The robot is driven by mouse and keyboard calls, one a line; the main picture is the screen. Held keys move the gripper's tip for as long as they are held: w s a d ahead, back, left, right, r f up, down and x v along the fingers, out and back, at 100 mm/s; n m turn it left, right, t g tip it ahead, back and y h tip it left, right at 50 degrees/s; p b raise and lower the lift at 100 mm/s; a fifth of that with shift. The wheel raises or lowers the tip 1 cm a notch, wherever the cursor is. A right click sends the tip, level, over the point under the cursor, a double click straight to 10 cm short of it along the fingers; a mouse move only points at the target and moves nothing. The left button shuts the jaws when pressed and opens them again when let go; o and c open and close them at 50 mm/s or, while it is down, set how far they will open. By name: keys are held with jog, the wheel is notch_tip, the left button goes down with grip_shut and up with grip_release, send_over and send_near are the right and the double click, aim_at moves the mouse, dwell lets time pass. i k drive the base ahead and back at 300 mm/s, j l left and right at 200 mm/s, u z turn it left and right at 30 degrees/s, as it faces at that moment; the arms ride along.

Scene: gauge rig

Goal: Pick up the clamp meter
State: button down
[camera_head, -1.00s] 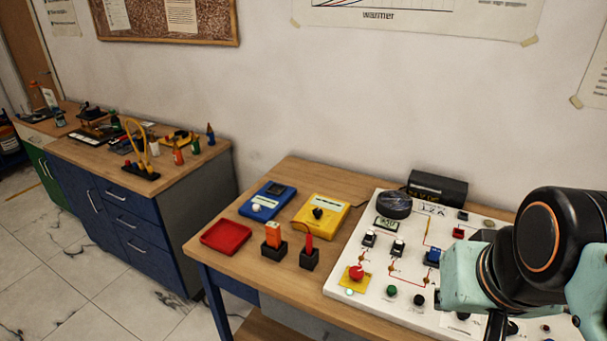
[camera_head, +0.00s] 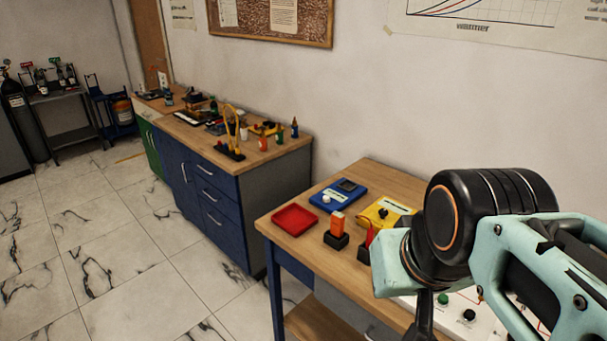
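I cannot pick out the clamp meter for sure. My arm partly covers the yellow box's right side. On the far bench, a tall yellow loop (camera_head: 230,122) stands on a black base; it is too small to tell what it is. My teal and black arm fills the right side. A dark part hangs below it at the bottom edge, but no gripper fingertips show.
The near bench (camera_head: 277,231) also holds a red tray (camera_head: 295,220) and an orange-topped tool (camera_head: 337,224) in a black holder. The white panel is mostly hidden by my arm. Blue drawers (camera_head: 208,195) stand beyond. Tiled floor (camera_head: 130,240) is clear at left.

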aim_at(336, 225)
jog(key=z, duration=0.5)
jog(key=i+j+z, duration=0.15)
jog(key=j+z, duration=0.2)
jog(key=i+j+z, duration=0.15)
jog(key=j+z, duration=0.25)
jog(key=i+j+z, duration=0.1)
jog(key=j, duration=0.25)
jog(key=j+z, duration=0.15)
jog(key=j, duration=0.95)
jog(key=k+j+z, duration=0.1)
jog(key=i+j, duration=0.2)
jog(key=i+u, duration=0.05)
jog(key=i, duration=0.05)
